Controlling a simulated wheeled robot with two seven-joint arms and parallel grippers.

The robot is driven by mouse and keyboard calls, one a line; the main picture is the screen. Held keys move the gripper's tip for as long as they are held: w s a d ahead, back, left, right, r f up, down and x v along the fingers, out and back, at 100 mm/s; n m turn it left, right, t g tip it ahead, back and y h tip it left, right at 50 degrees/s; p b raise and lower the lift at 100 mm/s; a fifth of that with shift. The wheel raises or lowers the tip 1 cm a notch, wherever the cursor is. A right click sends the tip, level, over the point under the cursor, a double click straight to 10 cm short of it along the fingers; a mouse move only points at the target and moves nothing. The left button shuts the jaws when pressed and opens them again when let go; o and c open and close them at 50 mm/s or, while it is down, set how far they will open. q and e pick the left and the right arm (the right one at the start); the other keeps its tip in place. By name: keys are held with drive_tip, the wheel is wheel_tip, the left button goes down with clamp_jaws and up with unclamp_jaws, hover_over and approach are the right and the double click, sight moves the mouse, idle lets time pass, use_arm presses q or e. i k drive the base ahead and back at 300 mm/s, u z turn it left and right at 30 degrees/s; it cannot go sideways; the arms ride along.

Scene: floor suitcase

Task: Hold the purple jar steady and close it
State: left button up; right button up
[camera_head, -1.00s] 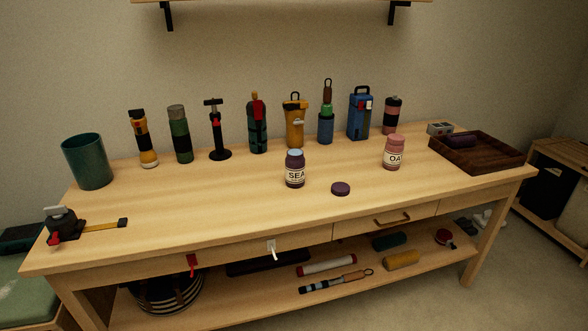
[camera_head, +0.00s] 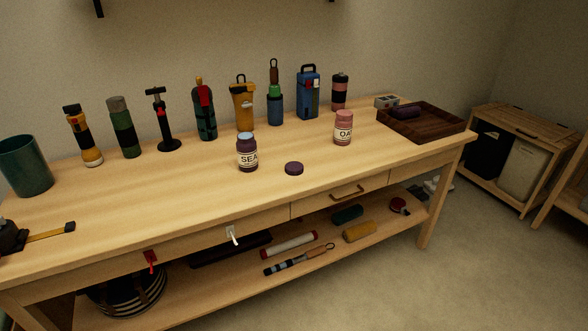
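The purple jar (camera_head: 247,153) stands upright near the middle of the workbench, with a pale label reading "SEA". Its top looks bluish and has no purple lid on it. A round purple lid (camera_head: 294,168) lies flat on the bench to the right of the jar, apart from it and nearer the front edge. A pink jar (camera_head: 343,128) labelled "OA" stands farther right with a pink top. Neither of my grippers shows in the head view.
The wooden workbench (camera_head: 190,187) has clear room in front of the jar. A row of flasks and tools stands behind, including a yellow flask (camera_head: 243,112) and blue box (camera_head: 308,95). A dark tray (camera_head: 432,127) is at right, a green cup (camera_head: 26,165) at left.

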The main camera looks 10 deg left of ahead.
sight(246, 146)
drive_tip(key=k, duration=0.65)
drive_tip(key=z, duration=0.45)
drive_tip(key=i, duration=0.5)
drive_tip(key=z, duration=0.6)
drive_tip(key=i, duration=0.85)
drive_tip(key=u, duration=0.65)
drive_tip(key=i, duration=0.55)
drive_tip(key=u, duration=0.55)
